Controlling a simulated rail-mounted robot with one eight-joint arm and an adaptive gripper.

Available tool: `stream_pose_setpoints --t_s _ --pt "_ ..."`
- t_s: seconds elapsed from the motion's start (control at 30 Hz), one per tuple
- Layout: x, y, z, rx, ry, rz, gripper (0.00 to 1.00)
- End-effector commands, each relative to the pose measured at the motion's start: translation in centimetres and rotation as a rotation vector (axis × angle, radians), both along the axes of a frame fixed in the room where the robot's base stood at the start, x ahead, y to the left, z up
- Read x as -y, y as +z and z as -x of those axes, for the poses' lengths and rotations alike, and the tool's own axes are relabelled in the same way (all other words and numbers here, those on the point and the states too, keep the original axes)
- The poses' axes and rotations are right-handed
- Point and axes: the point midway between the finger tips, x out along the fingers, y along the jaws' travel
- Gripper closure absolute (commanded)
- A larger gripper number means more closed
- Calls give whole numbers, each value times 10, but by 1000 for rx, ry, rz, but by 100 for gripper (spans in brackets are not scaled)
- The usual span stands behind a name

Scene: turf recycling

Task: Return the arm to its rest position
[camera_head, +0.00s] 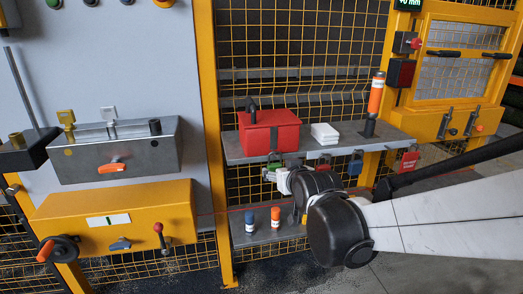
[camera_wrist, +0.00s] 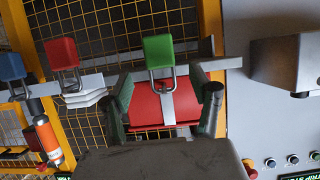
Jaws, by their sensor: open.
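My gripper (camera_wrist: 163,88) is open in the wrist view, with one dark finger on each side of a green padlock's shackle. The green padlock (camera_wrist: 158,52) hangs at the shelf's front edge. I cannot tell whether the fingers are around it or only in front of it. In the head view my arm reaches in from the right, bent at its dark joints, with its end low at the shelf front near the green padlock (camera_head: 270,174). The gripper's fingers are mostly hidden there.
The shelf (camera_head: 232,150) carries a red box (camera_head: 269,132), white blocks (camera_head: 324,133) and an orange cylinder (camera_head: 376,95). A blue padlock (camera_head: 355,163) hangs nearby. Two small bottles stand on a lower shelf. A yellow panel (camera_head: 118,220) with handles projects at left.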

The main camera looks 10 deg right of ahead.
Motion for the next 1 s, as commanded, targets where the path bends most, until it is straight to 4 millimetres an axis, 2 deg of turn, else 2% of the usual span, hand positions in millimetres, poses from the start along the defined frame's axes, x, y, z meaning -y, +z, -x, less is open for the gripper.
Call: stream_pose_setpoints --t_s 0.3,0.67,0.77,1.0 --pt "4 13 33 0 0 0 43" --pt "9 24 52 -17 -4 2 43" --pt "17 33 67 -60 -14 7 43" --pt "42 58 132 -227 -52 23 43"
